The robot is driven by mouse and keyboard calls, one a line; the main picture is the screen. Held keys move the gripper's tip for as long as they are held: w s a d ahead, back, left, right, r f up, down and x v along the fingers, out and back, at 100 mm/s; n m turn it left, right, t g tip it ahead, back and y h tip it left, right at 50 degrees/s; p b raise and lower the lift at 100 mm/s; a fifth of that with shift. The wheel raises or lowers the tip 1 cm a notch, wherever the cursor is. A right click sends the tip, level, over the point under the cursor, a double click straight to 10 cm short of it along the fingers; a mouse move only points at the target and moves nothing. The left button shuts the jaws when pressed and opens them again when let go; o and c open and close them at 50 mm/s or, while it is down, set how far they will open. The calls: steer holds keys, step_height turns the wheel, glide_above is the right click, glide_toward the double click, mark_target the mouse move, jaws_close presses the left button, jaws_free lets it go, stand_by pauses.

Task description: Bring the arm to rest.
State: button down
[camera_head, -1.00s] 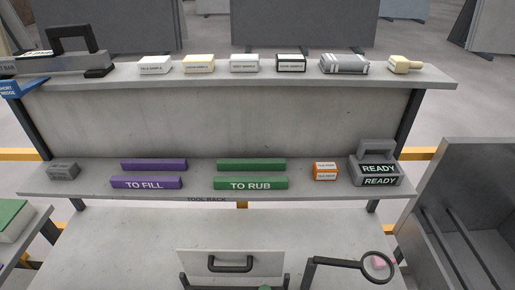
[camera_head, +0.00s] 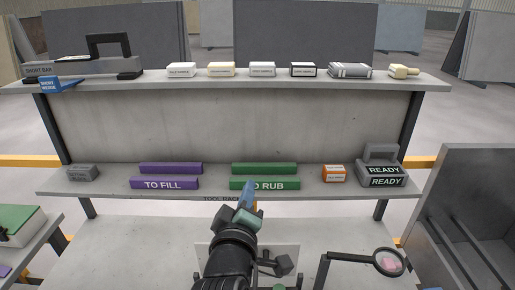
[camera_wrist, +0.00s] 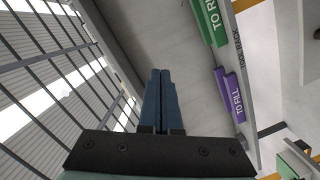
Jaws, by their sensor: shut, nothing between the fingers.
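My gripper (camera_head: 246,193) points up from the bottom middle of the head view, in front of the lower shelf of the tool rack. Its blue fingers are shut with nothing between them and overlap the left part of the green TO RUB sign (camera_head: 275,184). I cannot tell the gap to the shelf. In the wrist view the two fingers (camera_wrist: 165,78) lie side by side, tips together, and the green TO RUB and purple TO FILL signs show to their right. My arm hides part of the pale panel (camera_head: 205,252) on the bench.
The upper shelf (camera_head: 425,82) holds several small labelled boxes. The lower shelf holds the TO FILL sign (camera_head: 164,183), an orange box (camera_head: 334,173) and a grey READY block (camera_head: 380,167). A magnifier (camera_head: 389,262) stands at the right, near a grey open-topped bin (camera_head: 480,160).

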steer(key=s+d+r+m+t+b, duration=0.1)
steer(key=s+r+m+t+b, duration=0.15)
steer(key=r, duration=0.75)
steer(key=s+d+r+m+t+b, duration=0.1)
steer(key=s+r+m+t, duration=0.25)
steer(key=r, duration=0.55)
steer(key=s+r+m+t+y+b, duration=0.1)
steer(key=s+r+m+t, duration=0.3)
steer(key=s+r, duration=0.8)
steer(key=shift+s+t+y, duration=0.3)
steer(key=shift+s+y, duration=0.1)
steer(key=shift+s, duration=0.05)
steer(key=shift+b, duration=0.3)
